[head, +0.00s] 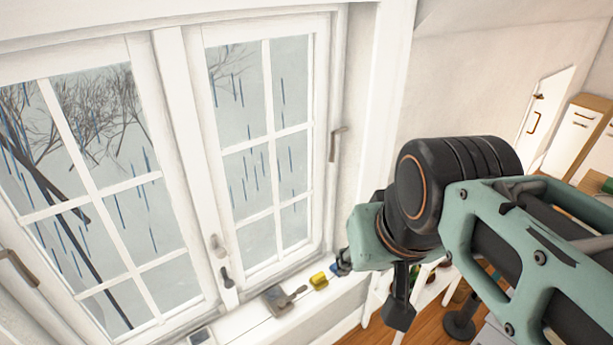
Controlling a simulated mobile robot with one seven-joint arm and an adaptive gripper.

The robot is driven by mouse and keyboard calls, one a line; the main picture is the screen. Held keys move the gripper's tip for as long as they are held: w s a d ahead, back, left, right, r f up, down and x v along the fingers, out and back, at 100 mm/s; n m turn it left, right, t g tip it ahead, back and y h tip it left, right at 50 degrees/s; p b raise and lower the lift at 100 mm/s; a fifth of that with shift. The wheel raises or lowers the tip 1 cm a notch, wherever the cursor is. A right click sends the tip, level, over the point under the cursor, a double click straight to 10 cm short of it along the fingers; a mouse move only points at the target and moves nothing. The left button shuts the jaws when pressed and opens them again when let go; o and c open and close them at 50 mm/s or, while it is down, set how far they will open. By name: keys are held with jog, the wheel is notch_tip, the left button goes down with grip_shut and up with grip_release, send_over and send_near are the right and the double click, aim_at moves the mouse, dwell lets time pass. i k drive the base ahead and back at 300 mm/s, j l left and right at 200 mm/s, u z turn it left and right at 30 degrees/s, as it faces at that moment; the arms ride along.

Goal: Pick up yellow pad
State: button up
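The yellow pad (319,281) is a small yellow block on the white window sill, low in the middle of the head view. A small dark blue-grey thing (342,268) is close to its right, partly hidden behind my arm. My teal and black arm fills the right side of the view. A dark part hangs below its front joint and seems to belong to my gripper (398,312). It appears to the right of the pad and apart from it. The fingers cannot be made out, so open or shut does not show.
A grey object with a handle (283,299) lies on the sill left of the pad. A small framed item (201,337) is further left. The window (180,150) stands behind the sill. Cabinets (577,135) are at the far right, with wooden floor below.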

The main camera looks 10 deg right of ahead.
aim_at(319, 281)
jog(key=i, duration=0.25)
jog(key=u, duration=1.5)
jog(key=z, duration=1.5)
jog(key=i+l+u, duration=0.15)
jog(key=i+l, duration=0.15)
jog(key=i+l+u, duration=0.15)
jog(key=l, duration=0.3)
jog(key=i+l+u, duration=0.15)
jog(key=i+l, duration=0.15)
jog(key=l, duration=0.15)
